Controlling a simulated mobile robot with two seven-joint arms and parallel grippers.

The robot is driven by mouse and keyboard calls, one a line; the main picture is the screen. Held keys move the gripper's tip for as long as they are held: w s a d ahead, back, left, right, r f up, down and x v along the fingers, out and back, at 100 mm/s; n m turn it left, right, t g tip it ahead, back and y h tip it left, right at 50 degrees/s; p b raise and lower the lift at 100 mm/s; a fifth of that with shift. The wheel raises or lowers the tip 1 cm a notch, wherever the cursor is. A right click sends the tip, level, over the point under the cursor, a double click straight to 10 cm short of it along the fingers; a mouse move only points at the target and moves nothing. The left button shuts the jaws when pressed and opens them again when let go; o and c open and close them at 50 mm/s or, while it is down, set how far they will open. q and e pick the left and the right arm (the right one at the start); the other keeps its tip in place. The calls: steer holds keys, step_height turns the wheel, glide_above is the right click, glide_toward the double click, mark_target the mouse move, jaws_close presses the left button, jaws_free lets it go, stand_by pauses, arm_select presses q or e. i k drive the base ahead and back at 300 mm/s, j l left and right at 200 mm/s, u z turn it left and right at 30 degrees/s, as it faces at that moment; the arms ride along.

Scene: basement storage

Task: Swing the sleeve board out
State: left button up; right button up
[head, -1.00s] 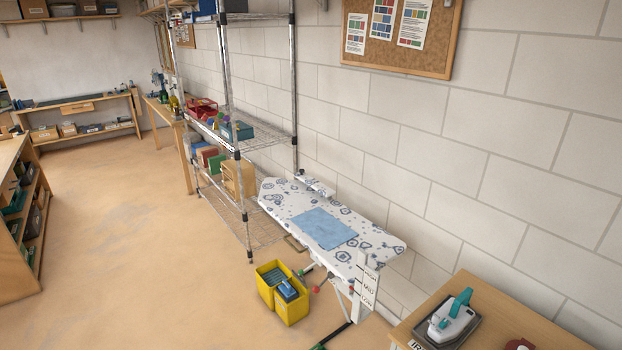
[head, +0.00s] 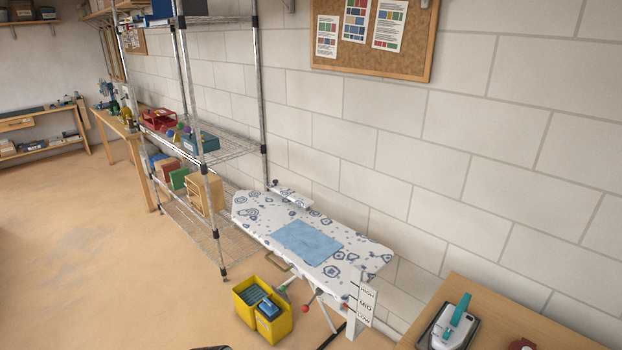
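The ironing board (head: 355,255) stands along the block wall, with a white cover in a blue floral pattern. A blue cloth (head: 307,243) lies flat on its middle. The small sleeve board (head: 291,196), in a similar pattern, sits at the board's far wall-side edge, near a dark knob (head: 273,183). It lies roughly along the board's edge. A red-knobbed lever (head: 307,308) and a height sign reading HIGH, MID, LOW (head: 364,304) show at the near end. Neither of my grippers is in view.
A yellow bin (head: 250,314) with blue items stands on the floor left of the board. A wire shelving rack (head: 205,215) stands just beyond it. A wooden table (head: 490,295) with an iron (head: 451,322) is at lower right. Open floor lies at left.

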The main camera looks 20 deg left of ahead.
mark_target(301, 200)
steer(key=i+j+z, duration=0.1)
steer(key=j+z, duration=0.15)
steer(key=j, duration=0.25)
steer(key=j+z, duration=0.25)
steer(key=j, duration=0.3)
steer(key=j+z, duration=0.25)
steer(key=j, duration=0.8)
steer(key=j+z, duration=0.1)
steer(key=j, duration=2.1)
steer(key=k, duration=0.05)
